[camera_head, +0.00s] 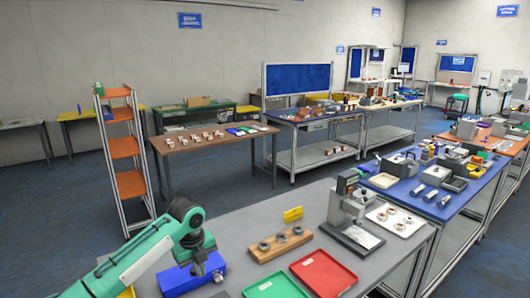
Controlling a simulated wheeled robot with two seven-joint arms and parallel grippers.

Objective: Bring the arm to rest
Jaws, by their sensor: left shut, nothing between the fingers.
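My left gripper (199,268) is at the end of my green and grey arm, which comes in from the lower left. It points down over the near left part of the grey table (236,227). Its fingers are shut and hold nothing. A blue box-like object (178,284) is right behind or below the fingers; I cannot tell whether they touch it. My right gripper is not in view.
On the grey table are a wooden block with rings (267,254), a red tray (324,275), a green tray (277,288), a yellow sign (292,214) and a grey stand device (346,205). An orange-shelved rack (127,147) stands behind left. The table's back left is clear.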

